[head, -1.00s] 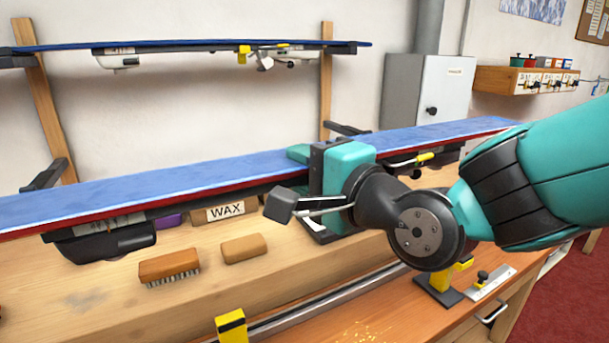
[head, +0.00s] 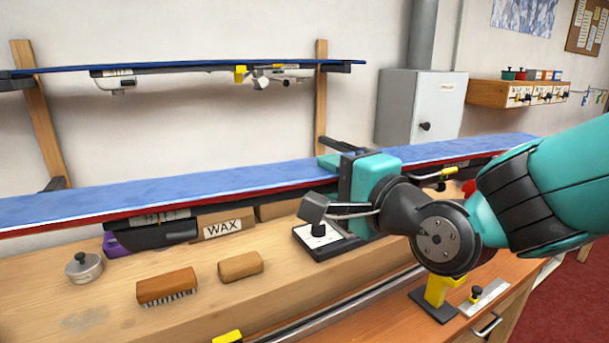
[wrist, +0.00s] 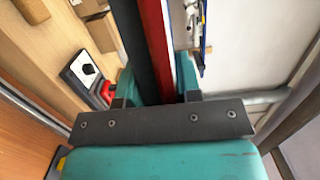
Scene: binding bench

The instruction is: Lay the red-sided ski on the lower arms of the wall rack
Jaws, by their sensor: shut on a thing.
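The red-sided ski (head: 230,181) lies level across the head view, blue base up, with its red edge facing me and its bindings hanging underneath. My gripper (head: 345,170) is shut on it near the middle and holds it above the bench. In the wrist view the ski's red side (wrist: 158,45) runs between the fingers (wrist: 155,88). The wall rack has two wooden uprights (head: 38,115) with dark arms. One lower arm (head: 52,185) shows just behind the ski at the left. The other lower arm (head: 345,146) shows behind it near my gripper. Contact with these arms cannot be told.
Another blue ski (head: 190,66) lies on the upper arms. On the bench (head: 80,322) are a brush (head: 167,286), a cork-like block (head: 240,266), a small metal tin (head: 83,267) and a WAX box (head: 222,224). A grey cabinet (head: 430,105) hangs at the right.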

